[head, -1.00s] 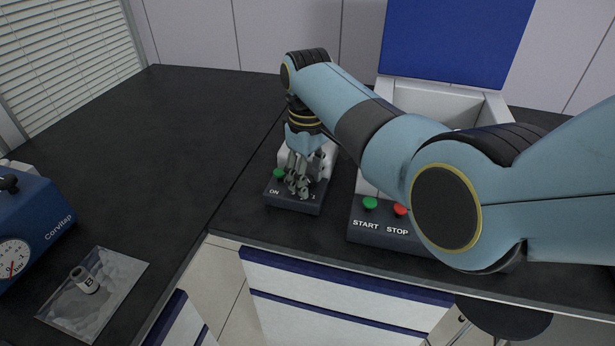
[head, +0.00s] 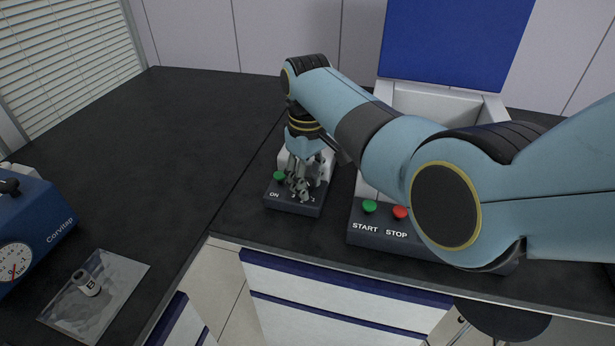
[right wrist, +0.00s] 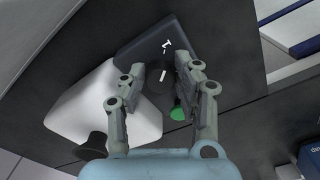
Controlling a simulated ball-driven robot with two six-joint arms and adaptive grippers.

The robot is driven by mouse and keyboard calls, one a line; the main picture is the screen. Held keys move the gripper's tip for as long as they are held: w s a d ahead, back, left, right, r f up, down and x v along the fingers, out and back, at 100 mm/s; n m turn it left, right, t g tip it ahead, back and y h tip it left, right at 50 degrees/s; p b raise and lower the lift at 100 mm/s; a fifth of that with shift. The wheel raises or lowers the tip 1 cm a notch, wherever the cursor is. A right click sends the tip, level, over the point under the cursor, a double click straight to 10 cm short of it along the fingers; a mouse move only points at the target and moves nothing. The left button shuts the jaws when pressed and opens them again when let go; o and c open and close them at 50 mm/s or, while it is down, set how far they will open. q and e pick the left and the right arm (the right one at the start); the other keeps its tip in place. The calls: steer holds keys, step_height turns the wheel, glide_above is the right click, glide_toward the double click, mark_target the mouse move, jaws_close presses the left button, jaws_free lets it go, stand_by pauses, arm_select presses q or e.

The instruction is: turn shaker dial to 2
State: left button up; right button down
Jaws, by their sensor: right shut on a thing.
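The shaker is a small device with a dark front panel (head: 283,204), a green button (head: 279,175), an ON label and a white body (right wrist: 95,98). Its round black dial (right wrist: 153,82) carries a white pointer line and sits between my right fingers in the right wrist view. My right gripper (head: 301,191) is shut on the dial from above, and its fingers (right wrist: 156,70) lie on either side of it. A white numeral shows just beyond the dial. The fingers hide part of the scale in the head view, so I cannot tell the exact setting. My left gripper is not in view.
A larger device with START (head: 369,206) and STOP (head: 400,212) buttons stands close on the right, partly behind my arm. A blue Corvitap device (head: 35,222) and a tray (head: 65,320) with a vial (head: 87,284) are at left. The dark counter (head: 170,140) between is clear.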

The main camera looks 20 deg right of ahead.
steer(key=m+p, duration=0.2)
steer(key=m, duration=0.1)
steer(key=shift+r+m, duration=0.1)
steer(key=shift+m, duration=0.3)
steer(key=shift+a+m+p, duration=0.1)
steer(key=shift+m+p, duration=0.65)
steer(key=shift+m, duration=1.15)
steer(key=c, duration=1.2)
jaws_free()
step_height(320, 180, up, 12)
steer(key=shift+f, duration=0.1)
